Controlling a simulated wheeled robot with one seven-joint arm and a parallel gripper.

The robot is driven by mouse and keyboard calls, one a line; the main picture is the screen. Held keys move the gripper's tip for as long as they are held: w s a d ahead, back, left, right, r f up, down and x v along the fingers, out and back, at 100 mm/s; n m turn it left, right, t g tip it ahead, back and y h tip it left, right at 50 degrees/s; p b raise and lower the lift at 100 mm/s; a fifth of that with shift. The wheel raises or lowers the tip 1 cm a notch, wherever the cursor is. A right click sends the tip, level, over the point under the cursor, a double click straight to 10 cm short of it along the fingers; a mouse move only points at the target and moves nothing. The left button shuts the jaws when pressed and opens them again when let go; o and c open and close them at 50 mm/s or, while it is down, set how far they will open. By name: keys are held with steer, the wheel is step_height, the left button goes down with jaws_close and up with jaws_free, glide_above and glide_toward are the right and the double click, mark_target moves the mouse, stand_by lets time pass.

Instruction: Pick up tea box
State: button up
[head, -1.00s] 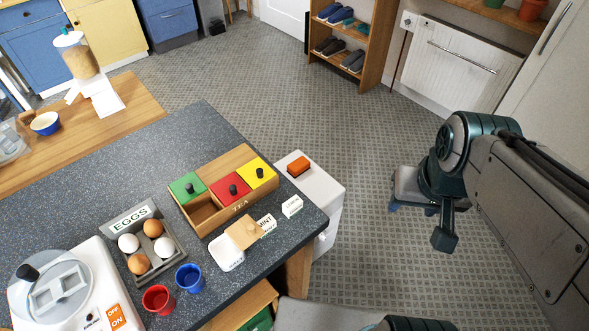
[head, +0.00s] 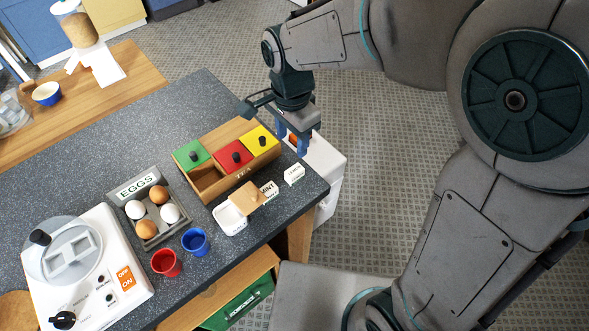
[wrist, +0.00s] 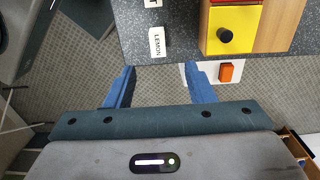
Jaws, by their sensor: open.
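The wooden box marked TEA (head: 243,174) stands on the dark speckled counter, with green, red and yellow knobbed lids and one open compartment. Its yellow-lidded end shows in the wrist view (wrist: 280,25). Small white packets stand in front of it: one marked LEMON (head: 294,174), also in the wrist view (wrist: 157,42), and one marked MINT (head: 270,190). My gripper (head: 292,138) is open and empty, its blue fingers pointing down near the box's right end. In the wrist view my gripper (wrist: 160,72) has its fingertips near the counter edge, with LEMON just beyond them. Its height is unclear.
A white tin (head: 231,219) with a wooden lid leaning on it, an egg tray (head: 124,191), red cup (head: 166,263), blue cup (head: 195,242) and white appliance (head: 128,290) share the counter. An orange block (wrist: 226,72) lies on a white cabinet beyond the edge.

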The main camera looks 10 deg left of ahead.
glide_above(294, 170)
step_height(294, 170, down, 7)
steer(key=shift+a+r, duration=0.1)
steer(key=shift+a, duration=0.05)
steer(key=shift+d+f+p, duration=0.2)
steer(key=shift+f+p, duration=0.6)
steer(key=shift+f, duration=1.95)
steer(key=c, duration=1.1)
